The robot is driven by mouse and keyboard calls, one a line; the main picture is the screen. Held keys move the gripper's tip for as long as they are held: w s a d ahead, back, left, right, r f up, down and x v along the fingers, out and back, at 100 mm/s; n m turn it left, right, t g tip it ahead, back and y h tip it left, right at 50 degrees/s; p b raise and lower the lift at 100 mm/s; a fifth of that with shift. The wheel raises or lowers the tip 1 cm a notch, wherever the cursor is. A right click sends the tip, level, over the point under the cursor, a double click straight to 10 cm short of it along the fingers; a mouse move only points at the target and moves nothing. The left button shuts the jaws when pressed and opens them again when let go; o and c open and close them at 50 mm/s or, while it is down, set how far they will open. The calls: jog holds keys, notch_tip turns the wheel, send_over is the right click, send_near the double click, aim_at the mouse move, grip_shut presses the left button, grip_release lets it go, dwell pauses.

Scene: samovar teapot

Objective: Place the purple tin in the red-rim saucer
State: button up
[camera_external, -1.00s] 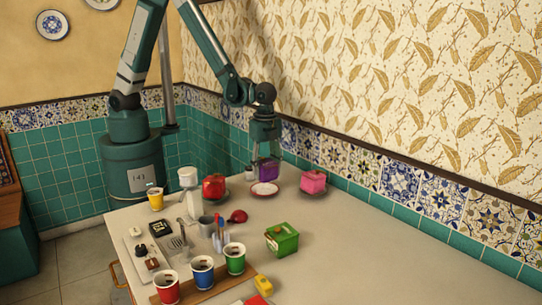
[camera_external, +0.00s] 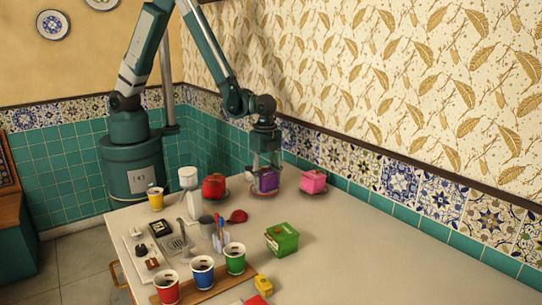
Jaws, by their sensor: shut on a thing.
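The purple tin (camera_external: 266,180) is between the fingers of my gripper (camera_external: 266,172), which points down and is shut on it. The tin is right over the red-rim saucer (camera_external: 261,195), low down. Only the saucer's front rim shows below the tin. I cannot tell whether the tin touches the saucer.
A red tin (camera_external: 214,187) on a dark saucer stands just left, and a pink tin (camera_external: 313,182) on another dark saucer stands to the right. The table's right side is clear.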

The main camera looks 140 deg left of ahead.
aim_at(265, 172)
jog(key=shift+f, duration=0.3)
jog(key=o, duration=1)
jog(key=shift+r, duration=0.15)
jog(key=shift+r+p, duration=0.3)
jog(key=shift+r, duration=0.05)
jog(key=shift+r+p, duration=0.3)
jog(key=shift+r, duration=5.65)
jog(key=shift+d, duration=0.1)
